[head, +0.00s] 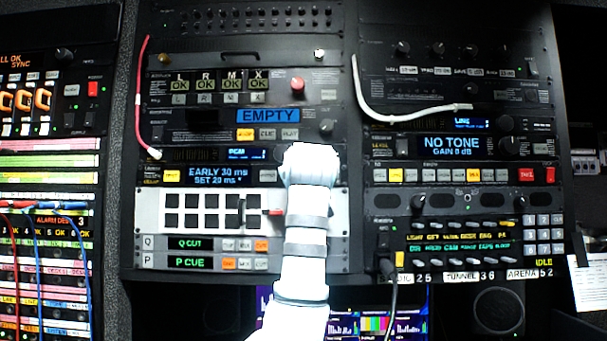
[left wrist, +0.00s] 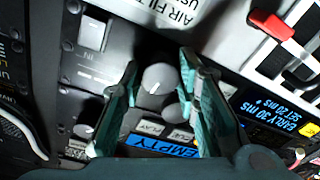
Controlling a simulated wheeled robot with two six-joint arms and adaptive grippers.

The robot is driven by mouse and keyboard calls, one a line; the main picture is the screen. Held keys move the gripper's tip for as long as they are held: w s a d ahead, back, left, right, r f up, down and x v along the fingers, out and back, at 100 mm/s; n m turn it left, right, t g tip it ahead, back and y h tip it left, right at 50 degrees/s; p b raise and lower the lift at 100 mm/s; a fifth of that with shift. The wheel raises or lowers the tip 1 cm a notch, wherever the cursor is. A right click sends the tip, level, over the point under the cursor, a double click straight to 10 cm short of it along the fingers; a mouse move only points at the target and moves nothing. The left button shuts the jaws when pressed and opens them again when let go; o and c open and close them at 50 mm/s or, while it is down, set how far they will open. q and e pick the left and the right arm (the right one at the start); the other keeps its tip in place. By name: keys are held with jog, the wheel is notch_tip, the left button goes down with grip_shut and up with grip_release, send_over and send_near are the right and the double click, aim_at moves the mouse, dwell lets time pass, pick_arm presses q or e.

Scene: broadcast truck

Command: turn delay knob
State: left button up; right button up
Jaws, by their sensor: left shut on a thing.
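The delay unit's display (head: 215,174) reads EARLY 30 ms, SET 20 ms in the head view. It also shows at the right of the left wrist view (left wrist: 290,115). A grey round knob (left wrist: 157,80) with a white pointer mark stands on the panel beside that display. My left gripper (left wrist: 158,68) has its two green-padded fingers on either side of this knob and is shut on it. In the head view my white arm comes up from below and hides the knob and the fingers. My right gripper is not in view.
A smaller knob (left wrist: 174,113) sits close to the right finger. The blue EMPTY display (head: 270,116) and its buttons lie above the delay unit. A white panel with a red switch (head: 272,212) lies below. A red cable (head: 139,100) and a white cable (head: 375,112) hang nearby.

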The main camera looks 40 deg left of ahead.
pick_arm(q)
jog(key=m, duration=1)
jog(key=shift+f+m+t+h, duration=0.2)
jog(key=shift+m+t+h, duration=0.1)
jog(key=shift+m+t, duration=0.1)
jog(key=o, duration=0.9)
jog(key=shift+o, duration=1.3)
jog(key=shift+a, duration=0.1)
jog(key=shift+w+a, duration=0.1)
